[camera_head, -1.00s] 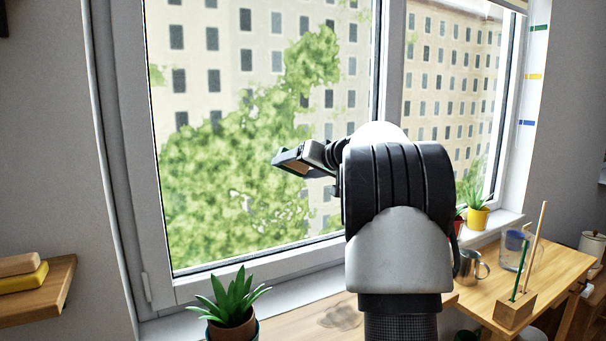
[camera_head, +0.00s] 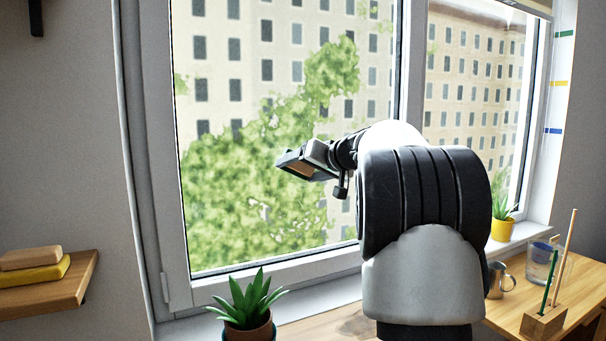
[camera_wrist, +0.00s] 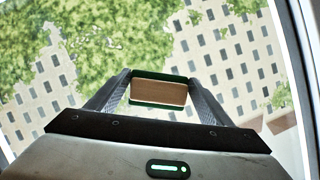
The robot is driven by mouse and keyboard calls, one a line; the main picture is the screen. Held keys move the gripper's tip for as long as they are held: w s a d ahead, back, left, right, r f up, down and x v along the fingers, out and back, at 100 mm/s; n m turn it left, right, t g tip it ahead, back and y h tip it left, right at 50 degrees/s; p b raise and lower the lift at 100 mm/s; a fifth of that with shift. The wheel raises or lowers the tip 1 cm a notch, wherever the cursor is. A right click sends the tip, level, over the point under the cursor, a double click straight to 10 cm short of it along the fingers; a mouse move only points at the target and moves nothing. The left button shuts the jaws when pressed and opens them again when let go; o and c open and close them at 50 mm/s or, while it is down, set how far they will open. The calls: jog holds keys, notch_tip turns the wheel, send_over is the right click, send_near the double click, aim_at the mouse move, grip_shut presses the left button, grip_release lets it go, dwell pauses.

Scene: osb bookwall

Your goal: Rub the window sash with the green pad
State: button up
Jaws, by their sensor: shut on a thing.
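The window sash (camera_head: 176,205) is a grey-white frame around a large pane, left of centre in the head view. Part of its frame also shows at the right edge of the wrist view (camera_wrist: 302,62). My gripper (camera_head: 293,163) is in front of the pane in the head view. It is shut on the green pad (camera_wrist: 158,91), a block with a tan face and green edges, held between both fingers in the wrist view. The pane lies beyond the pad; I cannot tell whether they touch. My arm hides part of the sash's right side.
A potted succulent (camera_head: 249,309) stands at the sill below the pane. A shelf (camera_head: 75,278) with a yellow and a tan block is at the left. A yellow pot (camera_head: 502,230), a metal mug (camera_head: 497,283), a glass jar (camera_head: 541,262) and a wooden holder with sticks (camera_head: 543,322) are at the right.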

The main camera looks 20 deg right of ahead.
jog(key=shift+r, duration=0.4)
jog(key=d+p, duration=0.2)
jog(key=d, duration=0.9)
jog(key=shift+w+p, duration=0.25)
jog(key=shift+p, duration=0.15)
jog(key=shift+f, duration=0.1)
jog(key=shift+s+d+b, duration=0.1)
jog(key=shift+s+b, duration=2.75)
jog(key=shift+s, duration=0.05)
